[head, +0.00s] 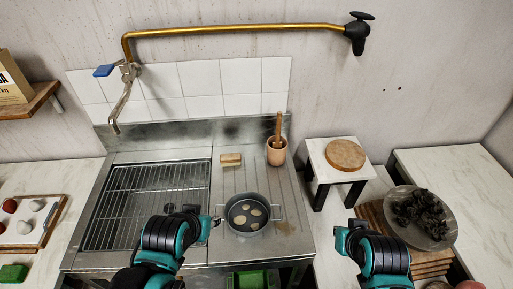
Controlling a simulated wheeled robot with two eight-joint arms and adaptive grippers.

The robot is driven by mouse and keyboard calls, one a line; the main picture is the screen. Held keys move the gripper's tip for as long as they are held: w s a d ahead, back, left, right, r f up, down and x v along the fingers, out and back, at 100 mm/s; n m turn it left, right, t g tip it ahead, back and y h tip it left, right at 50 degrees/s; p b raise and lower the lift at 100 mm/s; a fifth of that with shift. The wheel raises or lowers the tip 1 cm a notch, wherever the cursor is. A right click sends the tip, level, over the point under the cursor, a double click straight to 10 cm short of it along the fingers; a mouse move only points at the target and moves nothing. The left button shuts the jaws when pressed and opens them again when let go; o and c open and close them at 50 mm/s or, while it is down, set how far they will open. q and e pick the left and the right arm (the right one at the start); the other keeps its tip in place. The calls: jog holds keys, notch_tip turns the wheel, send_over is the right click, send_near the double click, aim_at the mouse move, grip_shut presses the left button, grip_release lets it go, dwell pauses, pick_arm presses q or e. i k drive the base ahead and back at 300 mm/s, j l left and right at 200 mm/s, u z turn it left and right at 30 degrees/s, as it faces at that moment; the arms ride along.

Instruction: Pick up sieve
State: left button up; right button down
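I cannot clearly make out a sieve. A round grey two-handled vessel (230,226) sits on the ribbed steel drainboard, right of the sink. It holds several pale round pieces; whether its bottom is perforated is too small to tell. My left gripper (215,222) is just left of this vessel, close to its left handle; I cannot tell if they touch. Its fingers are too small to show whether they are open. My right gripper (345,238) is over the area right of the sink unit, apart from the vessel, with nothing visible in it. Its finger opening is unclear.
The sink basin (150,195) has a wire rack over it. A wooden mortar with pestle (276,153) and a small tan block (230,159) stand behind the vessel. A small white stand (325,171) and a plate of dark pieces (446,225) are at right.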

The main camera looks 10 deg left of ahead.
aim_at(247, 213)
jog(key=k+j+z, duration=0.2)
jog(key=z, duration=0.25)
jog(key=k+j+z, duration=0.2)
jog(key=z, duration=0.2)
jog(key=k+j+z, duration=0.1)
jog(key=k+z, duration=0.35)
jog(key=i, duration=0.1)
